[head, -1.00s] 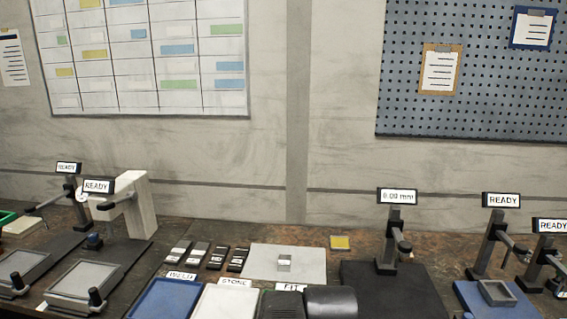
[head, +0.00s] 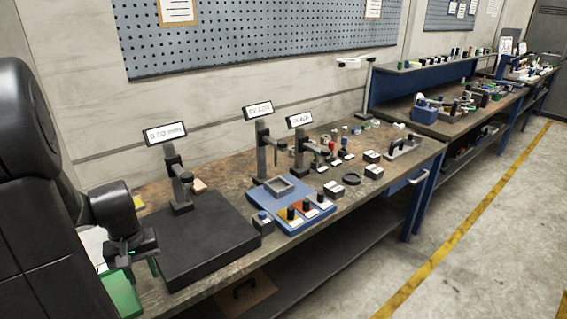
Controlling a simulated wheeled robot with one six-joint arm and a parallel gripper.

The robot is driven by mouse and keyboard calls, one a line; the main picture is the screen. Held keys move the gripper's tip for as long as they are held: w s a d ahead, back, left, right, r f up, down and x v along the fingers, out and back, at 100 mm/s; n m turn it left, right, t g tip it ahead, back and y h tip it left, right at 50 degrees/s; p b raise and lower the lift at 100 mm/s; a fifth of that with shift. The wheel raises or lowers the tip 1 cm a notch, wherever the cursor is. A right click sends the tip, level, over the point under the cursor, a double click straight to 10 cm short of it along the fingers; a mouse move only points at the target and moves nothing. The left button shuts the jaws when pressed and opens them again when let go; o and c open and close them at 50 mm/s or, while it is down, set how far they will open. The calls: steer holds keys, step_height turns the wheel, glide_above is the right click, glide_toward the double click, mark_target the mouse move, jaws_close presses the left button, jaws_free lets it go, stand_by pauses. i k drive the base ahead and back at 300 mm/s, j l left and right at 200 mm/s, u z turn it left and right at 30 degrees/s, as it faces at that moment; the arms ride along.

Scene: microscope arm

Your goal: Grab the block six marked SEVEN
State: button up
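I cannot make out a block marked SEVEN in the head view. Several small blocks and parts lie on the right half of the workbench (head: 225,175), too small to read. My arm fills the left edge. My gripper (head: 128,258) is at the lower left, pointing down beside a dark flat plate (head: 210,240). Its fingers are too unclear to tell whether they are open or shut, or whether they hold anything.
A gauge stand with a display (head: 165,133) rises from the dark plate. Two more display stands are behind a blue tray (head: 290,205). A green bin (head: 122,295) is below my gripper. Other benches run back to the right; the floor (head: 470,235) is clear.

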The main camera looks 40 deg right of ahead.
mark_target(373, 172)
steer(key=l, duration=0.7)
steer(key=l+u, duration=0.1)
steer(key=l, duration=0.6)
steer(key=k+l, duration=0.15)
steer(key=l, duration=1.2)
steer(key=k+l+u, duration=0.1)
steer(key=l, duration=0.6)
steer(key=k+l, duration=0.1)
steer(key=l, duration=1.25)
steer(key=k+l+u, duration=0.1)
steer(key=l, duration=0.55)
